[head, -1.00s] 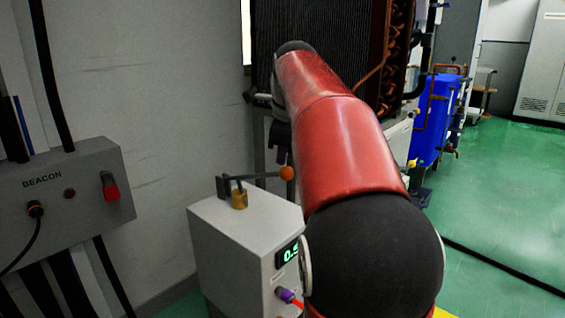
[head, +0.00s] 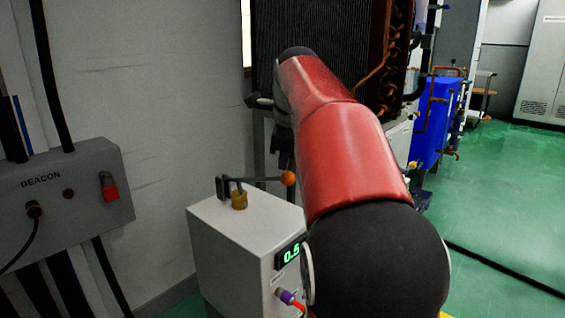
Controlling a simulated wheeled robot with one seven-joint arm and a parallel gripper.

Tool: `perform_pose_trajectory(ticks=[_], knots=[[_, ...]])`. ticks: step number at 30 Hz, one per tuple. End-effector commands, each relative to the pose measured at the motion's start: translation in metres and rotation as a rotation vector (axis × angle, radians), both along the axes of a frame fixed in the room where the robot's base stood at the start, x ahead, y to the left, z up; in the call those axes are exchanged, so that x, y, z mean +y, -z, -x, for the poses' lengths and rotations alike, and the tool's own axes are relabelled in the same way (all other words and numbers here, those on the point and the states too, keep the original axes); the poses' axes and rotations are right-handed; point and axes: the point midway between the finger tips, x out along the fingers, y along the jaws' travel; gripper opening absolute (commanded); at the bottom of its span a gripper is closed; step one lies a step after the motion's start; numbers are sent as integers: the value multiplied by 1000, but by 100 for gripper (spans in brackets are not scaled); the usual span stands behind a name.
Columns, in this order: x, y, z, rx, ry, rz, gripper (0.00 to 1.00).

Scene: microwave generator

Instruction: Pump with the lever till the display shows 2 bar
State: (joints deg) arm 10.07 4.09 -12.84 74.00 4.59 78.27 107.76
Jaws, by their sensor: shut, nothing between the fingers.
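The pump is a pale grey box (head: 232,262) with a lever (head: 258,180) on top. The lever runs from a dark bracket and brass fitting (head: 239,200) to an orange ball knob (head: 288,178) and lies about level. The green display (head: 291,255) on the front reads 0.5, its right edge close to my arm. My gripper (head: 284,162) is shut, pointing down just above the knob, small and dark. I cannot tell whether it touches the knob. My red arm hides part of the box front.
A grey BEACON box (head: 70,195) with cables is on the left. A dark finned radiator (head: 315,35) stands behind my arm. A blue unit (head: 431,120) stands at the back right. The green floor (head: 510,215) on the right is mostly clear.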

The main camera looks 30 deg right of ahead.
Motion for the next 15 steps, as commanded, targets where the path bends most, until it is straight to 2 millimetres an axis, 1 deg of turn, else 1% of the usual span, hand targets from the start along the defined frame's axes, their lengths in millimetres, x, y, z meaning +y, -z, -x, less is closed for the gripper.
perform_pose_trajectory(ticks=[15], knots=[[-1, 7, 3, 1, 1, 0, 0]])
